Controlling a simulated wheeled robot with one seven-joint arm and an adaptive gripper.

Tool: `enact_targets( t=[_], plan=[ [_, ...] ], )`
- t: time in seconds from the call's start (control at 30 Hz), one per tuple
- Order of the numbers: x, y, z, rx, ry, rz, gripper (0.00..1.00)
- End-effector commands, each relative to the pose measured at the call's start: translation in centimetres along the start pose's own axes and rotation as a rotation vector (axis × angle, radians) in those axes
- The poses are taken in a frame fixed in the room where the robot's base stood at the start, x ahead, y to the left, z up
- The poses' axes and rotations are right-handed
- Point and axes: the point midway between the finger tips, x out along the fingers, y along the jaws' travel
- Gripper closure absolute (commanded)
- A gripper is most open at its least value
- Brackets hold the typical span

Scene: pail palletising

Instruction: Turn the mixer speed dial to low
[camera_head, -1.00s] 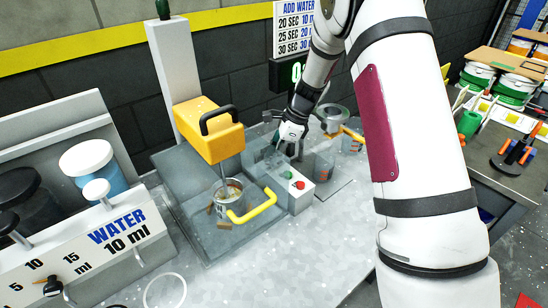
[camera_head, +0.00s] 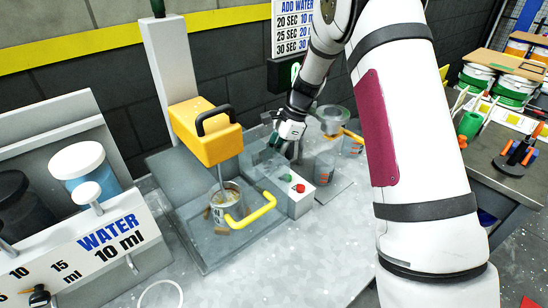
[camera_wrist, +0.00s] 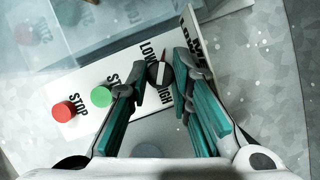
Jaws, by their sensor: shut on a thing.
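The mixer speed dial (camera_wrist: 158,73) is a small dark knob with a light bar across it and a red mark beside it, on the white control panel (camera_wrist: 75,125). LOW is printed on one side and HIGH on the other. My gripper (camera_wrist: 161,74) has its teal-padded fingers closed around the dial, one on each side. In the head view, my gripper (camera_head: 286,150) is at the far end of the control box (camera_head: 301,205), and the dial is hidden. The yellow mixer (camera_head: 207,132) stands left of it over a metal pail (camera_head: 224,205).
A red STOP button (camera_wrist: 64,111) and a green START button (camera_wrist: 101,96) sit close beside my gripper. Clear guard panels and a yellow handle (camera_head: 252,211) are near the mixer. A water dispenser (camera_head: 105,240) stands left. The grey bench front is mostly clear.

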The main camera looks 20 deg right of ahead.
Motion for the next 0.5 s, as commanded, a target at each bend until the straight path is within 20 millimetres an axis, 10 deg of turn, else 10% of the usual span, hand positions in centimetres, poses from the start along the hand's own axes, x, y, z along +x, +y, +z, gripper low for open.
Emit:
enact_targets(
  t=[0.03, 0.07, 0.13, 0.5],
  plan=[
    [-0.09, -0.13, -0.05, 0.000, 0.002, -0.005, 1.00],
    [-0.09, -0.14, -0.05, 0.000, 0.002, -0.005, 0.73],
    [-0.08, -0.12, -0.05, 0.001, 0.002, -0.004, 0.59],
    [-0.42, -0.08, -0.02, 0.001, 0.001, -0.003, 0.59]
  ],
)
